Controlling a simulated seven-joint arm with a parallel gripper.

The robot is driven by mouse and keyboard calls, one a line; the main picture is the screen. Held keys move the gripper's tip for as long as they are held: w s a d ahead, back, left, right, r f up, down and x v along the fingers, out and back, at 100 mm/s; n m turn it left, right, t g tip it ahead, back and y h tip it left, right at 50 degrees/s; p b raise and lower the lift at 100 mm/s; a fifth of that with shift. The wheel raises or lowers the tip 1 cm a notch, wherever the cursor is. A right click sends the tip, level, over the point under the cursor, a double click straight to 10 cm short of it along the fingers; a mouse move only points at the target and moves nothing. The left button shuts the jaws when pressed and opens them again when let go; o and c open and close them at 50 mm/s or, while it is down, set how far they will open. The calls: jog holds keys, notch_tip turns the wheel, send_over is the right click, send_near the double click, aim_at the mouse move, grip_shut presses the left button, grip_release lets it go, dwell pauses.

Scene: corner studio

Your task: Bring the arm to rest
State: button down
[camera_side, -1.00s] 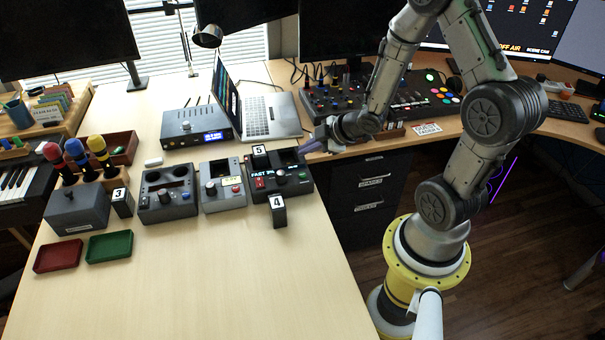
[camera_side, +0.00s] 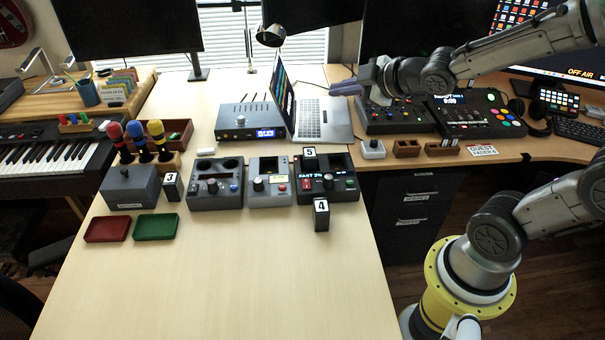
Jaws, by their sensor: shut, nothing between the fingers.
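My gripper (camera_side: 352,88) is at the upper right in the side view, held in the air above the desk. Its narrow purple-grey fingers point left and are shut with nothing between them.
Several device boxes (camera_side: 216,190) stand mid-table, with number blocks 3 (camera_side: 171,187), 4 (camera_side: 321,215) and 5 (camera_side: 310,158). A red tray (camera_side: 107,229) and a green tray (camera_side: 156,227) lie at left. The front table is clear. Monitors (camera_side: 420,35) stand behind my arm.

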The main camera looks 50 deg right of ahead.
jog(key=s+a+r+m+g, duration=0.1)
jog(key=s+a+r+m, duration=0.1)
jog(key=s, duration=0.3)
jog(key=s+a+r+m+g, duration=0.1)
jog(key=s+a+r+m, duration=0.1)
jog(key=s, duration=0.3)
jog(key=s+a+f+m+g+y, duration=0.1)
jog(key=s+f+m+g, duration=0.3)
jog(key=s, duration=0.6)
jog(key=shift+s+a+f+g, duration=0.3)
jog(key=shift+a+f, duration=0.2)
jog(key=shift+f, duration=0.05)
